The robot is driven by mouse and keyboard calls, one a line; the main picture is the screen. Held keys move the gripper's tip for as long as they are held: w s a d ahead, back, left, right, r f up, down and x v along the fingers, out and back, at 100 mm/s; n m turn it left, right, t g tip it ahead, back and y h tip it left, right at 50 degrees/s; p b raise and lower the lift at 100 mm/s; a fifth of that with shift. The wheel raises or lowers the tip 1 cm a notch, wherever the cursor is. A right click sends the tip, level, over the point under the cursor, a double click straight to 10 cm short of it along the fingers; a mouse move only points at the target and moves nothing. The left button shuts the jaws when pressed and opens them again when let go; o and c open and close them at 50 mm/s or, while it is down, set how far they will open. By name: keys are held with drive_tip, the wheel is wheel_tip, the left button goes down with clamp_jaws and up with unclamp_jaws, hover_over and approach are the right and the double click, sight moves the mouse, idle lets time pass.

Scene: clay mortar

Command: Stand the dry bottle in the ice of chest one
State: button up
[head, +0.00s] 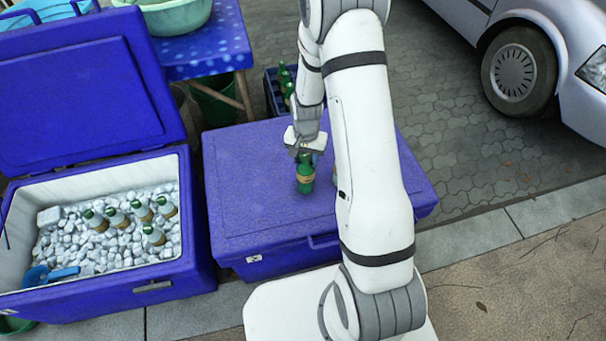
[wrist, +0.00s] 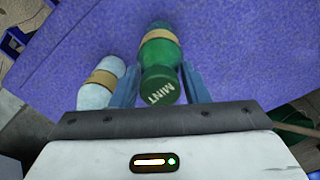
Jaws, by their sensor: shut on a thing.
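A green bottle (head: 305,178) with a tan label is upright between the fingers of my gripper (head: 304,150), over the closed lid of the right blue chest (head: 250,178). I cannot tell whether its base touches the lid. In the wrist view my gripper (wrist: 160,90) is shut on this bottle (wrist: 160,60), and its cap reads "MINT". A pale bottle (wrist: 100,88) with a tan band stands just left of the fingers there.
A blue scoop (head: 62,273) lies at the ice's front left. The raised lid (head: 85,90) stands behind the open chest. A blue table (head: 205,50) with basins and a crate of bottles (head: 280,85) are behind. A car (head: 550,55) is at the right. Ice between bottles and scoop is free.

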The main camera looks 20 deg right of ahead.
wheel_tip(320, 180, up, 18)
drive_tip(key=p, duration=1)
drive_tip(key=shift+p, duration=0.35)
drive_tip(key=shift+f, duration=0.1)
